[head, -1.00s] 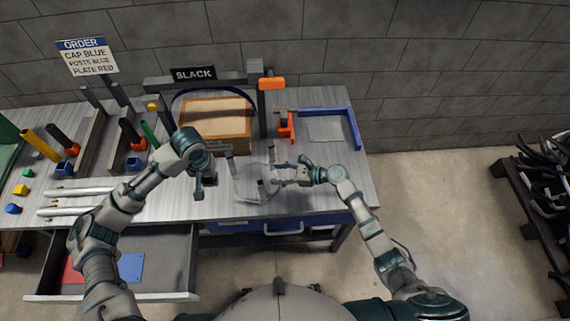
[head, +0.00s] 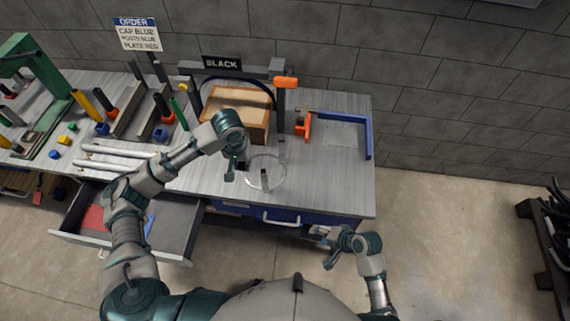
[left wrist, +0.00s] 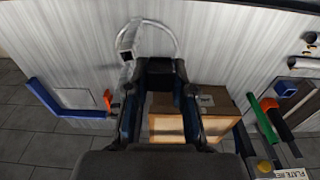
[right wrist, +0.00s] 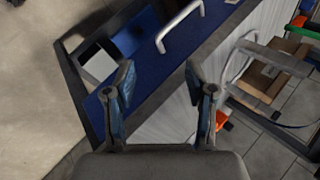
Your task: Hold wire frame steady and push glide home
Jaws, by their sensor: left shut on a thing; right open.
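The wire frame is a thin pale ring (head: 282,172) near the table's front edge; it also shows in the left wrist view (left wrist: 168,29). A small grey piece, possibly the glide, sits on the ring (head: 264,181) and appears in the left wrist view (left wrist: 126,52). My left gripper (head: 231,172) is at the ring's left side, shut on a dark block (left wrist: 160,68) where the ring seems to end; its fingers partly hide the contact. My right gripper (head: 325,247) is open and empty, apart from the ring, in front of the table; its spread fingers show in its wrist view (right wrist: 160,78).
A wooden box (head: 235,118) stands behind the ring under a grey gantry (head: 281,122). An orange clamp (head: 303,125) and blue corner rail (head: 368,135) lie right. Pale tubes (head: 110,163) lie left. An open drawer (head: 178,232) juts out front left. The front-right tabletop is clear.

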